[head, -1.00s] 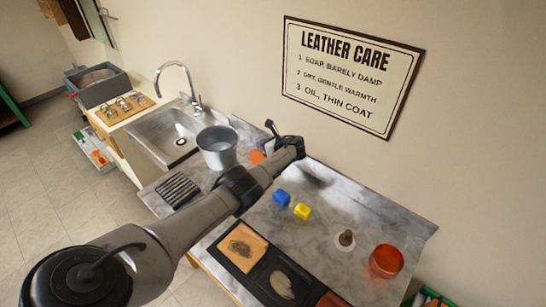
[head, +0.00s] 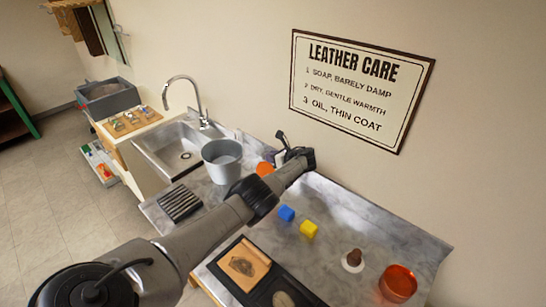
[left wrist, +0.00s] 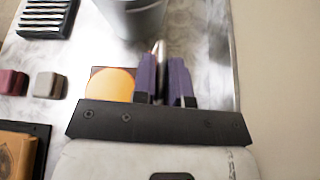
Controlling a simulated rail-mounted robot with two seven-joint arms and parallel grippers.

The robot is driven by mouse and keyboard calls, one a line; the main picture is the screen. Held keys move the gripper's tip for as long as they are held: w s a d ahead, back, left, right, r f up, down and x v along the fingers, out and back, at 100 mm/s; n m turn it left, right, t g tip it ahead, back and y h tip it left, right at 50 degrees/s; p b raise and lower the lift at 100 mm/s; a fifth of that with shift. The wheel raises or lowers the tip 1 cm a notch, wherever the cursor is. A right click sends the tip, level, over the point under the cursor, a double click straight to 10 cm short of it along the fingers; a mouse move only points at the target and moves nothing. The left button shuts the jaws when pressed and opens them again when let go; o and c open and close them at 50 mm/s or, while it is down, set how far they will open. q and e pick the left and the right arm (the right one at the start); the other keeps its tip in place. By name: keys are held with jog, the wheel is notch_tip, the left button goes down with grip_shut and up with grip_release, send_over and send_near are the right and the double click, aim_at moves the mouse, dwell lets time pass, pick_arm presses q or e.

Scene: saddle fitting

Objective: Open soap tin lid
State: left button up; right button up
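An orange round piece (head: 264,168), which looks like the soap tin or its contents, is beside the grey bucket on the bench in the head view, partly hidden by my left arm. In the left wrist view it is an orange disc (left wrist: 110,84) on a dark reddish square, just left of the fingers. My left gripper (head: 282,150) is low over the bench near the wall. Its two purple fingers (left wrist: 163,80) stand a little apart. A thin silvery piece with a reddish end shows between them; I cannot tell if they grip it. My right gripper is out of view.
The grey bucket (head: 221,160) stands close by, next to the sink (head: 183,146). A black ribbed rack (head: 180,203) lies in front. Blue (head: 286,213) and yellow (head: 308,229) blocks, a brown-topped item (head: 353,259) and an orange cup (head: 398,282) are to the right, with bare bench between.

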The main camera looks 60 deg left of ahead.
pick_arm(q)
jog(key=o, duration=0.3)
jog(key=shift+s+f, duration=0.15)
jog(key=shift+o, duration=0.5)
jog(key=shift+w+d+r+p, duration=0.3)
jog(key=shift+d+r+p, duration=0.1)
jog(key=shift+r+p, duration=0.05)
jog(key=p+v, duration=0.4)
jog(key=v, duration=0.8)
jog(key=shift+w+d, duration=0.2)
jog(key=shift+d, duration=0.2)
